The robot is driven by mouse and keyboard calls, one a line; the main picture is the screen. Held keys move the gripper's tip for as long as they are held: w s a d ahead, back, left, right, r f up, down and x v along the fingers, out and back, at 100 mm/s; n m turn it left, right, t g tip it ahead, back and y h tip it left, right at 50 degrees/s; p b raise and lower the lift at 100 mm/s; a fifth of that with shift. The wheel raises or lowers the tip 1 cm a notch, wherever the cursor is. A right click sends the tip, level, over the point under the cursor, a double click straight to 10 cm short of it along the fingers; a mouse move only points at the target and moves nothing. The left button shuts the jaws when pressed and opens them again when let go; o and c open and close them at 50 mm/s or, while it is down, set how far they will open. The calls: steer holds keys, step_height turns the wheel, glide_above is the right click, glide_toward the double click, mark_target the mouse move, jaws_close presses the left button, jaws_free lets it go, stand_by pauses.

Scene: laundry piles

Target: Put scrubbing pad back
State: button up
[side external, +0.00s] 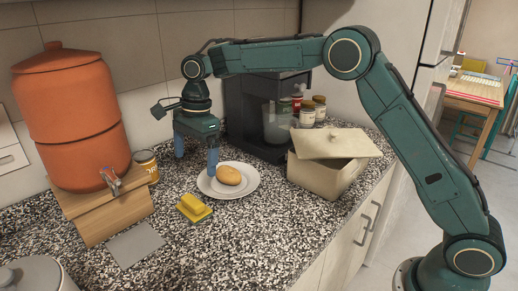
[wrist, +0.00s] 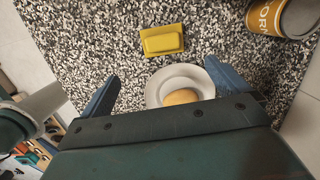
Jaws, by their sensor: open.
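A yellow block on a thin yellow base (side external: 194,207), which looks like the scrubbing pad, lies on the speckled counter in front of the white plate. It also shows near the top middle of the wrist view (wrist: 162,40). I cannot tell whether block and base are separate pieces. A flat grey square (side external: 135,245) lies on the counter to its left. My gripper (side external: 196,166) is open and empty, its blue fingers pointing down above the counter, behind the yellow block and near the plate's left edge. In the wrist view the two fingers (wrist: 165,88) stand wide apart.
The white plate (side external: 250,191) holds a brown oval food item (side external: 228,175). An orange dispenser (side external: 75,115) stands on a wooden stand at left, with a can (side external: 146,163) beside it. A coffee machine (side external: 240,105) and lidded beige box (side external: 325,175) stand right. Counter around the yellow block is clear.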

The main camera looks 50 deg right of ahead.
steer(key=s+d+r+n+t, duration=0.1)
steer(key=s+d+r+n, duration=0.4)
steer(key=s, duration=0.4)
steer(key=s+d+r+n+t, duration=0.2)
steer(key=s+d+r+n, duration=0.15)
steer(key=s+r, duration=0.4)
steer(key=s+d+f+n, duration=0.1)
steer(key=s+d+n, duration=0.1)
steer(key=s, duration=0.5)
steer(key=s+d+f+n+t+h, duration=0.1)
steer(key=s+d+f+n, duration=0.1)
steer(key=s+n, duration=0.2)
steer(key=s+d+f+n+t, duration=0.1)
steer(key=s+f+n, duration=0.1)
steer(key=s, duration=0.7)
steer(key=shift+s+d+n+h, duration=0.35)
steer(key=shift+d+n+h, duration=0.05)
steer(key=shift+n, duration=0.05)
steer(key=shift+f, duration=0.1)
